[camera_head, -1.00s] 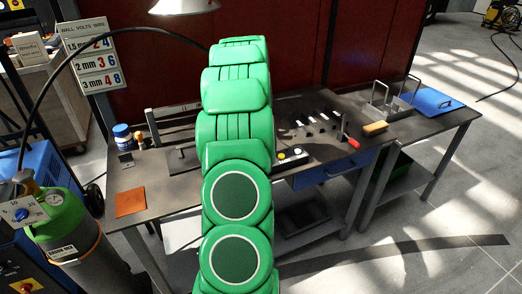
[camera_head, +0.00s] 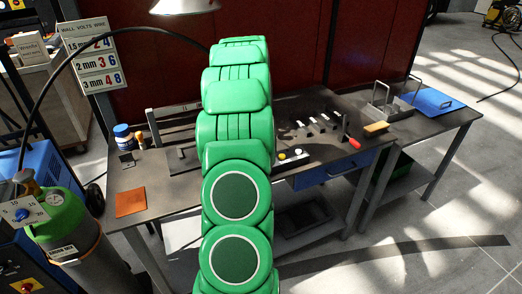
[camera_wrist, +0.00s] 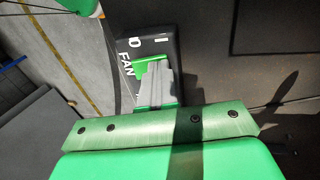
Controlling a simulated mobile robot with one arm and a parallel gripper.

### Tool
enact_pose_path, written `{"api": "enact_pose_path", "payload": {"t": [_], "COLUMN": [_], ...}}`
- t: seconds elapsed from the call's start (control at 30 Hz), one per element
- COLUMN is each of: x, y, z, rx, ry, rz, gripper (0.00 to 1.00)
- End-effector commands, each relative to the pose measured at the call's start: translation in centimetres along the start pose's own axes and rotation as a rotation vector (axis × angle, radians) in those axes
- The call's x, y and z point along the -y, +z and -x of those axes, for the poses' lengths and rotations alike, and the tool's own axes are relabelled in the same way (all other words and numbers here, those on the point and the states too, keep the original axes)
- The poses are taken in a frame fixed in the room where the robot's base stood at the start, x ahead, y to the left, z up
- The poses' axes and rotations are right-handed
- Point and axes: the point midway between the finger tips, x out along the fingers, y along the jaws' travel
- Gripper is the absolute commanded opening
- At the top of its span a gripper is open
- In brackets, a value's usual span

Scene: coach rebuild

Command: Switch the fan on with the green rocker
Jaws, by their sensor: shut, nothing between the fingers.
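In the wrist view a black switch box (camera_wrist: 165,43) with white lettering reading FAN lies on the dark surface below. A green patch (camera_wrist: 141,58), which looks like the rocker, shows at the far end of my fingers. My gripper (camera_wrist: 157,72) is shut and empty, its grey fingers over the box and covering much of its middle. I cannot tell whether the fingertips touch the rocker or which way it is tipped. In the head view my green arm hides my gripper, and I cannot make out the FAN box for certain.
The workbench (camera_head: 160,190) carries an orange pad (camera_head: 130,203), a blue-capped jar (camera_head: 123,136), a red-handled tool (camera_head: 351,143) and a block with buttons (camera_head: 291,156). A green gas cylinder (camera_head: 60,220) stands at the left. A side table with a blue plate (camera_head: 432,102) stands right.

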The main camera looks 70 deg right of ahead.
Motion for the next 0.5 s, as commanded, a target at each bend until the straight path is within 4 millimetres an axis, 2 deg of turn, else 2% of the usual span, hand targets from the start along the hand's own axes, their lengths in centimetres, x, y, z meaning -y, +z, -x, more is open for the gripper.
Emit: {"api": "enact_pose_path", "payload": {"t": [0.03,0.17,0.37,0.5], "x": [-2.4,-2.7,-2.4,-1.6], "y": [0.3,0.2,0.2,0.2], "z": [-2.8,-2.8,-1.9,0.4], "rx": [0.033,0.033,0.031,0.024], "ry": [0.086,0.085,0.078,0.054], "rz": [-0.001,-0.001,0.0,0.0], "gripper": [0.0,0.0,0.0,0.0]}}
